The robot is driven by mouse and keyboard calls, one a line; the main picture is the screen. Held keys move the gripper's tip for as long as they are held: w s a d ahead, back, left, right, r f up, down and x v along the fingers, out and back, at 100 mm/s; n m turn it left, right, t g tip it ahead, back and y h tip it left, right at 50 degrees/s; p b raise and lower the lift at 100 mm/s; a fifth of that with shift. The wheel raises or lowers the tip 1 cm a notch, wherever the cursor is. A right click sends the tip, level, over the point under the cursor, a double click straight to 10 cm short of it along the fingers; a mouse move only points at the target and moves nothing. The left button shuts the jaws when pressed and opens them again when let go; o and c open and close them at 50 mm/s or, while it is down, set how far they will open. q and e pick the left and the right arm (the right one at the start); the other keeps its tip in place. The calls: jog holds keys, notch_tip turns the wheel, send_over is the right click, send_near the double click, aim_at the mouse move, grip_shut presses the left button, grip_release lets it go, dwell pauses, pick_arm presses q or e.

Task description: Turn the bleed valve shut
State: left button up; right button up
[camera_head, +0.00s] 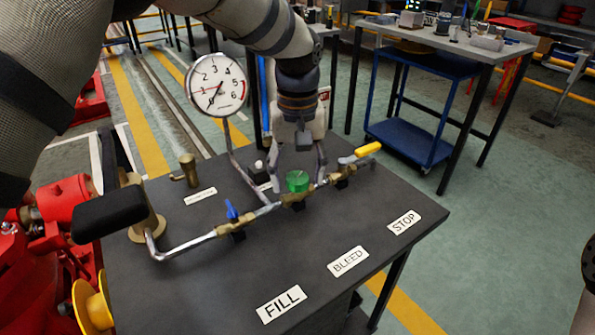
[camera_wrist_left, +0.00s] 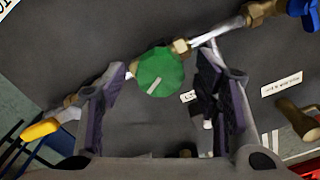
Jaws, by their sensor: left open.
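The bleed valve's round green knob (camera_head: 297,181) sits on the brass pipe line, behind the BLEED label (camera_head: 348,261). My left gripper (camera_head: 299,186) points down over it, open, with one finger on each side. In the left wrist view the green knob (camera_wrist_left: 161,72) shows between the spread fingertips of the left gripper (camera_wrist_left: 163,66), with gaps on both sides; a short white mark is on its face. I cannot tell how far down the fingers reach around it. My right gripper is not in view.
A blue-handled valve (camera_head: 231,212) and a yellow-handled valve (camera_head: 367,150) flank the knob on the same line. A pressure gauge (camera_head: 216,85) stands behind to the left. A black lever grip (camera_head: 108,213) is at left.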

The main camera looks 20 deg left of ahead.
pick_arm(q)
jog(key=c, duration=1.2)
jog(key=shift+o, duration=0.3)
